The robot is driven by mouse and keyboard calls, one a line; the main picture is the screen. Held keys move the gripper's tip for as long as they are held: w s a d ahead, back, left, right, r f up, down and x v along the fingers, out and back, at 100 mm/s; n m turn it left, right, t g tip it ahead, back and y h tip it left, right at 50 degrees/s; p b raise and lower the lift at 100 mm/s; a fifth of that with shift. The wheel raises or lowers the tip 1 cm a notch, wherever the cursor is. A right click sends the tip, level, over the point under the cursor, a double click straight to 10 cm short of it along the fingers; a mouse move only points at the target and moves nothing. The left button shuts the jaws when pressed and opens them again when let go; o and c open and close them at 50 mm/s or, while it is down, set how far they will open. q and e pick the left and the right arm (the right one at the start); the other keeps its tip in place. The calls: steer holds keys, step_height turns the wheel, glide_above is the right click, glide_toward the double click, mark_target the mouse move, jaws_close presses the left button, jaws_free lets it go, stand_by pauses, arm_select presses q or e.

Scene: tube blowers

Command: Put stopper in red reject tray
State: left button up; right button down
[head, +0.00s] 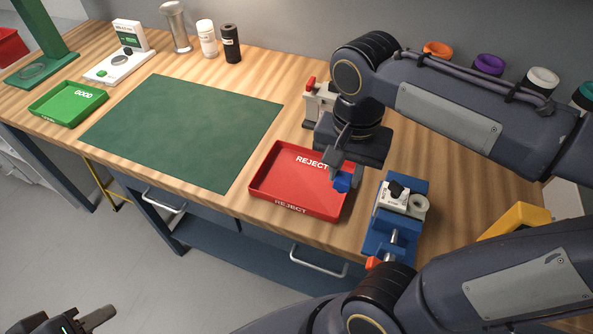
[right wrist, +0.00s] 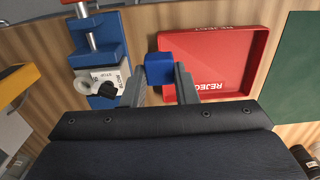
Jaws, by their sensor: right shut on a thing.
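The blue stopper (head: 342,183) is held between the fingertips of my right gripper (head: 339,170). In the right wrist view the stopper (right wrist: 159,67) sits at the tips of both fingers (right wrist: 162,82). The red reject tray (head: 276,190) lies on the bench, marked REJECT. The stopper appears at the tray's right rim in the head view, and at its left edge in the right wrist view (right wrist: 240,62). Its height above the rim is hard to tell. My left gripper (head: 88,320) is at the bottom left, partly cut off, away from the bench.
A blue vise-like fixture (head: 379,241) with a white block stands right of the tray. A green GOOD tray (head: 68,118) and green mat (head: 185,128) lie to the left. Coloured rolls (head: 488,66) line the back right. A yellow object (head: 515,220) sits at right.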

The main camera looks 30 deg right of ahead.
steer(key=w+f, duration=0.3)
steer(key=w, duration=0.1)
steer(key=w+f, duration=0.3)
steer(key=w, duration=0.1)
steer(key=w+f, duration=0.3)
steer(key=w, duration=0.2)
steer(key=shift+a+p, duration=0.1)
steer(key=shift+p, duration=0.3)
steer(key=shift+w+f, duration=0.15)
steer(key=shift+f, duration=1.75)
steer(key=shift+f, duration=0.1)
steer(key=c, duration=1.1)
jaws_free()
steer(key=shift+c, duration=0.2)
